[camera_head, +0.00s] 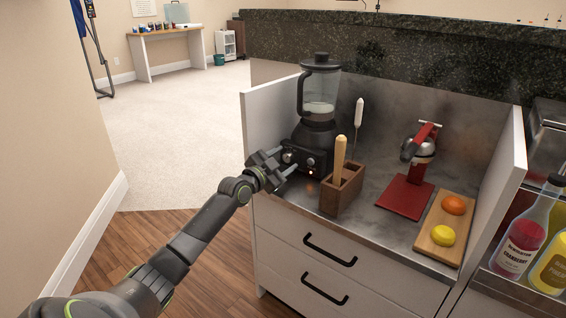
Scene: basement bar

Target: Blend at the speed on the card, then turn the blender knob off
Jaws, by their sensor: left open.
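The blender (318,120) stands upright at the back left of the steel counter. Its clear jar has a dark lid and handle and holds some pale contents. The dark base has knobs on its front, one of them at the right (311,162), and a small orange-red light glows low on the front. My left gripper (284,165) is open at the left part of the base's front, by the knobs. I cannot tell whether its fingers touch a knob. No speed card can be made out. My right gripper is not in view.
A wooden holder (342,190) with a wooden-handled tool stands just right of the gripper. A red citrus press (406,196) and a board (432,250) with an orange and a lemon are further right. White side panels bound the counter. Bottles (525,235) stand at far right.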

